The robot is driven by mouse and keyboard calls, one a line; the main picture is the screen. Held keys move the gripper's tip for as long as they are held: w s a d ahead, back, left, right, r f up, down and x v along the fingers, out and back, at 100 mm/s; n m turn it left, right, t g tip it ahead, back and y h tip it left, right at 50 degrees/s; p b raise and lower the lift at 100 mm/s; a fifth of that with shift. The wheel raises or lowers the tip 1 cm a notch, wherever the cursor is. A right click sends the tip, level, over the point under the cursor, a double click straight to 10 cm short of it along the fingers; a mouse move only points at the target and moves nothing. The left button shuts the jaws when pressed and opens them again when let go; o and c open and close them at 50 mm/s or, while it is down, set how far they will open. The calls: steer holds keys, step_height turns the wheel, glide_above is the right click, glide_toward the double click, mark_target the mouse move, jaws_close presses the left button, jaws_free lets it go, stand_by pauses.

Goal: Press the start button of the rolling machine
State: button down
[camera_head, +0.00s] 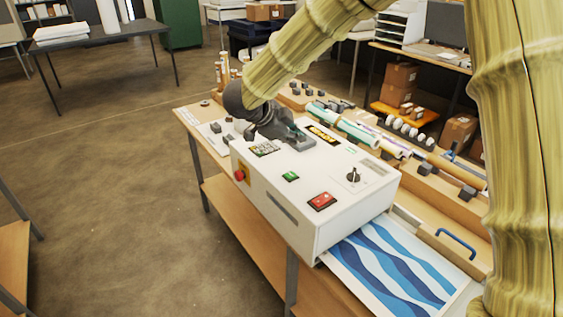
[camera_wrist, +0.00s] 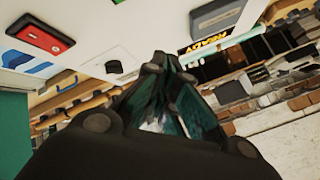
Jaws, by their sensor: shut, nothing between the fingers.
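The rolling machine (camera_head: 318,228) is a white box on a wooden bench, with its controls on top. A small green button (camera_head: 290,176) sits near the front edge of the top, left of a red rocker switch (camera_head: 322,201). The red switch also shows at the upper left of the wrist view (camera_wrist: 40,35). My dark gripper (camera_head: 298,139) is shut and empty over the back part of the top, behind the green button and apart from it. In the wrist view its fingers (camera_wrist: 168,64) come together near the middle. Whether the fingertips touch the panel is unclear.
A black knob (camera_head: 353,175), a keypad (camera_head: 264,149) and a display with yellow lettering (camera_head: 323,134) share the top. A red emergency stop (camera_head: 241,174) is on the side. A blue wave print (camera_head: 388,262) lies at the machine's right. Rolls and small blocks crowd the bench behind.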

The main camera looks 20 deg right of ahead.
steer(key=r, duration=0.2)
glide_above(293, 176)
steer(key=s, duration=0.3)
steer(key=w+f+b, duration=0.1)
steer(key=w+f, duration=0.1)
steer(key=f, duration=0.1)
steer(key=w+f+b, duration=0.2)
steer(key=shift+w+f, duration=0.4)
steer(key=s+f+b, duration=0.1)
steer(key=s+b, duration=0.1)
steer(key=shift+s+d+f+b, duration=0.1)
steer(key=shift+s+f+b, duration=0.2)
steer(key=shift+s+f, duration=0.2)
steer(key=shift+f, duration=0.2)
steer(key=shift+w+f, duration=1.05)
steer(key=shift+w, duration=0.05)
steer(key=shift+s+r, duration=0.45)
steer(key=shift+s, duration=0.25)
steer(key=shift+w+f, duration=0.3)
steer(key=shift+w, duration=0.1)
steer(key=shift+s+r, duration=0.2)
steer(key=shift+s, duration=0.05)
steer(key=shift+w+f, duration=0.1)
steer(key=shift+w, duration=0.05)
